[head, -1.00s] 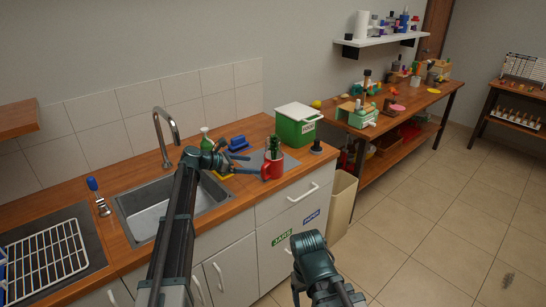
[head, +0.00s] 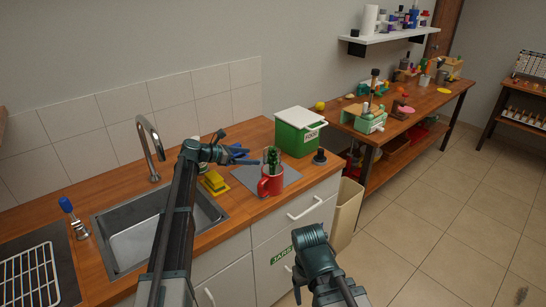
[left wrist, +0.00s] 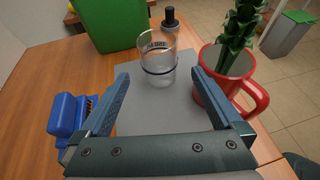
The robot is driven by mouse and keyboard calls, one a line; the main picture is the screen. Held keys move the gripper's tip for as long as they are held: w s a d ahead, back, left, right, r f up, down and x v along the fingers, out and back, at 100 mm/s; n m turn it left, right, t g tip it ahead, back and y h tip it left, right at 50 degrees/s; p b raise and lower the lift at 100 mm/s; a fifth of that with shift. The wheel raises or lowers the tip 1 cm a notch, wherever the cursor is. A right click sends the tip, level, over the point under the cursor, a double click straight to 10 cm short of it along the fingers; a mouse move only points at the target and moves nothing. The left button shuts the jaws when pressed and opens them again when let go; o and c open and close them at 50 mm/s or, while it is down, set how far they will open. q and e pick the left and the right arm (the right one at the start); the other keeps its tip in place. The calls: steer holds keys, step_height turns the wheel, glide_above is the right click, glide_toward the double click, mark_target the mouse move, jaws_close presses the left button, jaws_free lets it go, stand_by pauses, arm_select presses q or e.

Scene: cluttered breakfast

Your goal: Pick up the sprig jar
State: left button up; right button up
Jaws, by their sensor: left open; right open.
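A clear glass jar (left wrist: 158,62) with a dark band and lettering stands on a grey mat (left wrist: 140,118) in the left wrist view.
A green bin with a white lid (head: 300,132) stands behind the mat. A dark stopper-like object (head: 320,157) is near the counter's right end. A blue object (left wrist: 68,115) lies left of the left gripper. A yellow sponge (head: 214,182) is beside the sink (head: 160,225).

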mark_target(264, 156)
arm_select(q)
steer(key=b+x, duration=0.1)
steer(key=x, duration=0.3)
steer(key=b+x, duration=0.2)
steer(key=x, duration=0.2)
steer(key=shift+w, duration=0.45)
steer(key=shift+w+d+f, duration=0.1)
steer(key=shift+w+d, duration=0.15)
steer(key=shift+d, duration=0.3)
steer(key=b+x, duration=0.1)
steer(key=x, duration=0.3)
steer(key=shift+w+d+b, duration=0.2)
steer(key=shift+d+b, duration=0.15)
arm_select(e)
steer(key=f, duration=0.4)
steer(key=shift+w+f, duration=0.3)
steer(key=shift+w, duration=0.1)
arm_select(q)
steer(key=shift+s, duration=0.1)
steer(key=shift+c, duration=0.2)
steer(key=c, duration=1.4)
steer(key=shift+o, duration=0.2)
